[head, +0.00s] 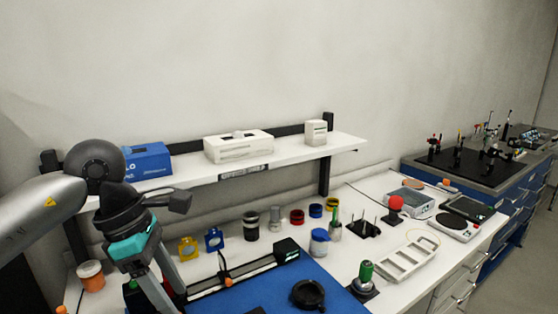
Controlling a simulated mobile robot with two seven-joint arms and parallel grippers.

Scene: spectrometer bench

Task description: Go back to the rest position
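My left arm comes in from the left in the head view. Its gripper (170,296) points down over the left part of the bench, with a dark wrist and a teal band. Its two grey fingers stand apart with a gap between them, and nothing shows held there. The fingertips are at the bottom edge of the picture. My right arm and gripper are not in view.
The white bench (395,284) holds a blue mat (255,297), a rail (245,273), several small optical parts and a white tray (405,259). A wall shelf (300,153) runs behind my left arm. A blue cabinet (510,237) stands right.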

